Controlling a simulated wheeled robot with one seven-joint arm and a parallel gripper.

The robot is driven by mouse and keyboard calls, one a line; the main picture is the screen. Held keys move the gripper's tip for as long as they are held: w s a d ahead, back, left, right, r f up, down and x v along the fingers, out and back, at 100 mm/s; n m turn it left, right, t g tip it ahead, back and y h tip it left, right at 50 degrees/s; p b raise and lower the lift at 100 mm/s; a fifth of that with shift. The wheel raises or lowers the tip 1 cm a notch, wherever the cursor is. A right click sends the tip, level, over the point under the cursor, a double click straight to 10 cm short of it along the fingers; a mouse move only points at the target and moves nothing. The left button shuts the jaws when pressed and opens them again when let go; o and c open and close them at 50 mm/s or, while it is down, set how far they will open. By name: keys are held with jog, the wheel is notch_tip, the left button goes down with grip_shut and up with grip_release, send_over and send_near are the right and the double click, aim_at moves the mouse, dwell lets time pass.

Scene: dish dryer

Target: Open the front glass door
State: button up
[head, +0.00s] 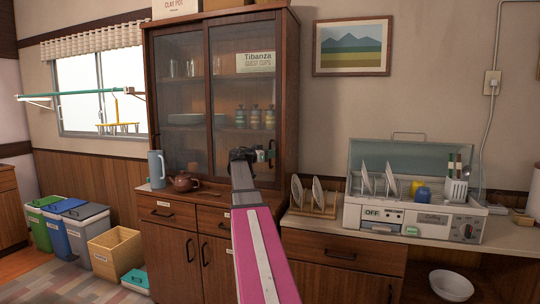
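A tall brown wooden cabinet (290,105) has two glass doors in its upper part, side by side. The left glass door (178,90) and the right glass door (240,85) both cover their halves, meeting near the middle. Plates, glasses and cups show behind them. I cannot tell which pane lies in front. My pink and grey arm reaches up from the bottom. My dark gripper (243,155) is in front of the lower right glass door. Its fingers are small and seen from behind, so I cannot tell whether they are open or touch the door.
A teapot (183,182) and a blue-grey jug (156,169) stand on the cabinet's ledge at left. A dish dryer (412,218) with plates, and a wooden plate rack (313,207), stand on the right counter. Bins and a wooden box (115,255) are on the floor at left.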

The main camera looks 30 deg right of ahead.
jog(key=shift+d, duration=0.3)
grip_shut()
send_near(221, 148)
jog(key=d, duration=0.3)
jog(key=w+d, duration=0.1)
jog(key=d, duration=0.1)
jog(key=shift+d+f, duration=0.15)
jog(key=shift+d, duration=0.05)
jog(key=shift+s, duration=0.1)
grip_release()
jog(key=shift+a, duration=0.1)
jog(key=s+a, duration=0.1)
jog(key=a, duration=0.9)
jog(key=shift+a, duration=0.25)
